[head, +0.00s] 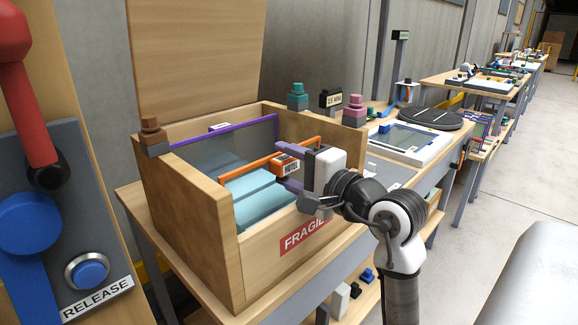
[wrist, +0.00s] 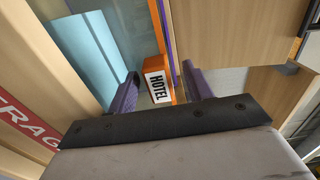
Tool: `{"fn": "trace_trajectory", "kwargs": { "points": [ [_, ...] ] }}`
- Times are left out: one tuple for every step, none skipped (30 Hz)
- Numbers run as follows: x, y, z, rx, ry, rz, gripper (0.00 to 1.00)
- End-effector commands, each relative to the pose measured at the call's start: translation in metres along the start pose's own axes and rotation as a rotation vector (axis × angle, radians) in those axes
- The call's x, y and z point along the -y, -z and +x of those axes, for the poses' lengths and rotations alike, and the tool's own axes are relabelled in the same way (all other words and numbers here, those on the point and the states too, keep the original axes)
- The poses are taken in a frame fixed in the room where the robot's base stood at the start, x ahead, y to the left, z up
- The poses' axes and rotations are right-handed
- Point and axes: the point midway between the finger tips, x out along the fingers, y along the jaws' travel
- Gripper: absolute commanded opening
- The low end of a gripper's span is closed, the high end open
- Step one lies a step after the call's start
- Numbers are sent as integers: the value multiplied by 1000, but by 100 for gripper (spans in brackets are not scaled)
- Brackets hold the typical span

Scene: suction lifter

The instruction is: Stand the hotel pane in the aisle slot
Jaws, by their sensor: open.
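The hotel pane (head: 243,172) has an orange top edge and stands in an open wooden crate (head: 257,262). Its orange block with a white HOTEL label (head: 286,165) is at the near end of that edge. In the wrist view the HOTEL block (wrist: 157,84) lies between my two purple fingers. My gripper (head: 296,168) is open around the block, with visible gaps in the wrist view (wrist: 160,78). I cannot tell if either finger touches it. The lower part of the pane is hidden behind pale blue padding (head: 255,190). I cannot identify the aisle slot.
A purple-edged pane (head: 235,131) stands behind in the same crate. The crate's raised lid (head: 195,55) is at the back. A white-framed panel (head: 412,139) and a dark round disc (head: 430,118) lie on the bench to the right. A RELEASE button (head: 90,272) is at far left.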

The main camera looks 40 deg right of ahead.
Motion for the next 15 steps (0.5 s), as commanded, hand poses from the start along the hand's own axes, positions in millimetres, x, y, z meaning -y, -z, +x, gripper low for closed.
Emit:
{"fn": "trace_trajectory", "kwargs": {
  "points": [
    [-2, 0, 0, 1, -4, 2, 51],
    [-2, 0, 0, 1, -4, 2, 51],
    [-2, 0, -1, 0, -3, 2, 51],
    [-2, 0, -2, 0, -3, 2, 51],
    [-2, 1, -5, -1, -2, 2, 51],
    [-2, 1, -9, -2, -2, 1, 51],
    [-2, 1, -13, -3, -1, 1, 51],
    [-2, 1, -18, -4, 0, 0, 51],
    [-3, 1, -25, -4, 0, 0, 51],
    [-3, 1, -31, -4, -1, -1, 51],
    [-3, 1, -37, -4, 0, 0, 51],
    [-3, 1, -47, -6, 1, -1, 51],
    [-3, 1, -54, -4, 0, -1, 51],
    [-3, 1, -62, -6, 0, -1, 51],
    [-3, 1, -71, -5, 0, 0, 51]
  ]
}}
